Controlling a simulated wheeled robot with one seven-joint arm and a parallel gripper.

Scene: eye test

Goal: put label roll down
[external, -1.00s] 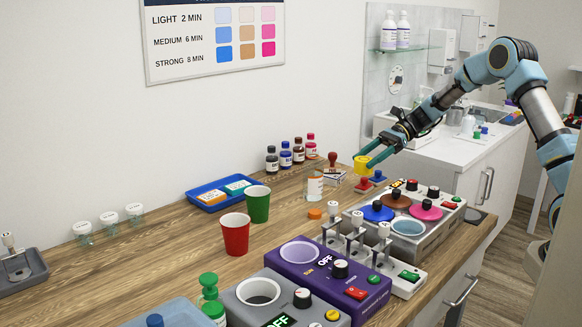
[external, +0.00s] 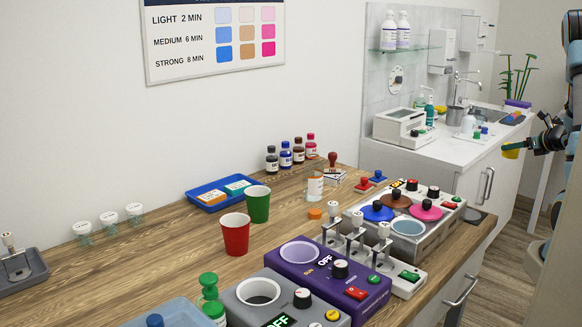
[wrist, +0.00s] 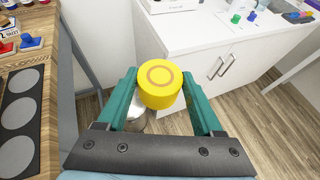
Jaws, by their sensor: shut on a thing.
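The label roll (wrist: 160,84) is yellow and round, with a ring mark on its top. In the wrist view it sits between the two green fingers of my gripper (wrist: 160,92), which is shut on it. It is held in the air, with floor and a white cabinet behind it. In the external view my gripper (external: 519,149) is at the far right edge, with the yellow roll (external: 510,153) showing only in part at the fingertips. It is beyond the right end of the wooden counter (external: 130,272).
A white cabinet (wrist: 215,42) with a sink stands behind. A label printer-like white machine (external: 400,126) is on it.

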